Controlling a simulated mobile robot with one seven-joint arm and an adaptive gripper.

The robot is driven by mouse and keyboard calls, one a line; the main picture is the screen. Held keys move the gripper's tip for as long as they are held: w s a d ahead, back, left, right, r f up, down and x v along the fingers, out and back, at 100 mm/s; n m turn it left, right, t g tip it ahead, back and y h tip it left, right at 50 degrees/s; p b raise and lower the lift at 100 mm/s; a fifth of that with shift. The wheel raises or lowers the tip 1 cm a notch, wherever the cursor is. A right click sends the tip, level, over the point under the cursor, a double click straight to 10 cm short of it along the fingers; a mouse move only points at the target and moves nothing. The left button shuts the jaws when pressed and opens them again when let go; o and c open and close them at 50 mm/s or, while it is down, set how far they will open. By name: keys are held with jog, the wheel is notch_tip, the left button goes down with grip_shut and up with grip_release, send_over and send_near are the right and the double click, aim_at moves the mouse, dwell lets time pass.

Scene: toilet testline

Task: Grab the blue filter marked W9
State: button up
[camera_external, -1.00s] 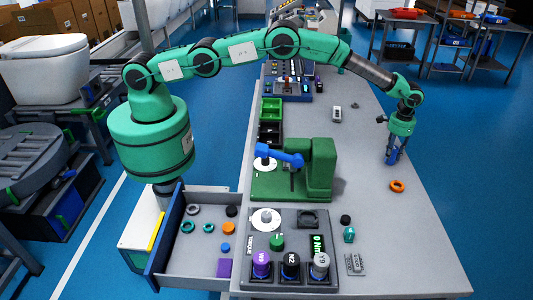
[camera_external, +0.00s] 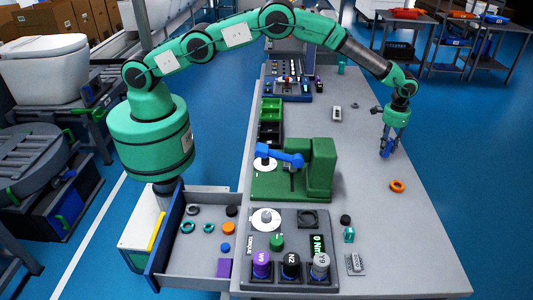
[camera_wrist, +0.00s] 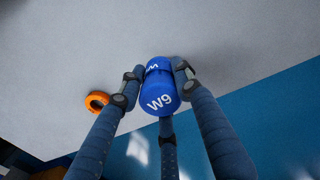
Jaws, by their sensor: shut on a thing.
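The blue filter (camera_wrist: 160,92) marked W9 is held in my gripper (camera_wrist: 155,82) in the wrist view. It is a short blue cylinder with white lettering on its end and side. The fingers close around it from the left and right, with another finger below it in the picture. In the external view my gripper (camera_external: 387,146) is at the right side of the bench, above its top, with the blue filter (camera_external: 386,148) between its fingers. The fingers partly hide the filter there.
An orange ring (camera_external: 397,186) lies on the grey bench (camera_external: 400,240) close to my gripper. A green press-like fixture (camera_external: 318,170) stands to the left. A panel with a purple W9 cylinder (camera_external: 262,264) and others is in front. An open drawer (camera_external: 180,255) holds several rings and caps.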

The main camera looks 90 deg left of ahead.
jog(key=s, duration=0.8)
jog(key=s+r+p, duration=0.1)
jog(key=s, duration=0.3)
jog(key=shift+s+a, duration=0.35)
